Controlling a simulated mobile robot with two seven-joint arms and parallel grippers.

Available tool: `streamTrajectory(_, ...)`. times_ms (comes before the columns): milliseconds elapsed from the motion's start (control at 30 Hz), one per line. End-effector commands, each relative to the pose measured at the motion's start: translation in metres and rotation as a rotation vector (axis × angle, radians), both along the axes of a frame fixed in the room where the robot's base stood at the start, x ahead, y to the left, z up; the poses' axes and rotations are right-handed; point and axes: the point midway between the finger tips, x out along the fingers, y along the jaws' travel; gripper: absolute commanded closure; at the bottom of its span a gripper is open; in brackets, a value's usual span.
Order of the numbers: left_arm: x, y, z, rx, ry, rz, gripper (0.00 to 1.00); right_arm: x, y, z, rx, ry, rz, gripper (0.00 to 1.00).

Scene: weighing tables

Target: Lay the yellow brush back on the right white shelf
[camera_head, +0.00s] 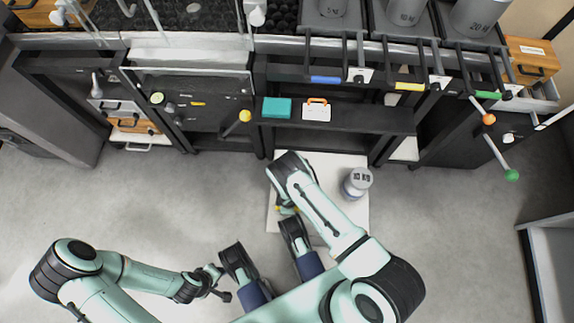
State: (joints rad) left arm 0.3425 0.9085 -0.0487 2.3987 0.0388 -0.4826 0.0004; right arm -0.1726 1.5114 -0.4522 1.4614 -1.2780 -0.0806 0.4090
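A small yellow piece (279,208) shows beside my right gripper (287,209), low over the white platform. It may be part of the yellow brush, but my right arm covers most of that spot. I cannot tell whether the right gripper is shut on it. My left gripper (219,283) is over the bare floor at lower left, its fingers apart and empty. A white shelf surface (405,149) shows at the right below the dark bench; I cannot tell if it is the right white shelf.
A 10 KG weight (357,182) stands on the white platform (342,214). The dark bench (365,119) holds a teal block (276,108) and a white board with an orange handle (317,109). Rods with coloured balls stick out at right (511,175). The floor at right is clear.

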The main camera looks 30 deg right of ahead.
Motion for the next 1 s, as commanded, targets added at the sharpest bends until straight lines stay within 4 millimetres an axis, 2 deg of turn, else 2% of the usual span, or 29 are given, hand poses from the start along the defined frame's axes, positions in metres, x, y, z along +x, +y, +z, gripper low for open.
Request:
streamTrajectory(467, -0.007, 0.001, -0.005, -0.002, 0.023, 0.002, 0.57, 0.001, 0.000, -0.006, 0.000, -0.001, 0.000, 0.96)
streamTrajectory(500, -0.008, 0.001, -0.005, -0.002, 0.024, 0.002, 0.57, 0.001, 0.000, -0.006, 0.000, -0.001, 0.000, 0.69)
streamTrajectory(567, -0.007, 0.001, -0.004, -0.002, 0.024, 0.002, 0.57, 0.001, 0.000, -0.006, 0.000, -0.001, 0.000, 0.53)
streamTrajectory(867, -0.006, 0.001, -0.004, -0.002, 0.021, 0.001, 0.57, 0.001, 0.000, -0.005, 0.000, -0.001, 0.000, 0.53)
streamTrajectory(1000, 0.003, 0.000, 0.004, 0.000, -0.009, -0.001, 0.57, 0.001, 0.000, 0.006, 0.000, -0.001, 0.000, 0.53)
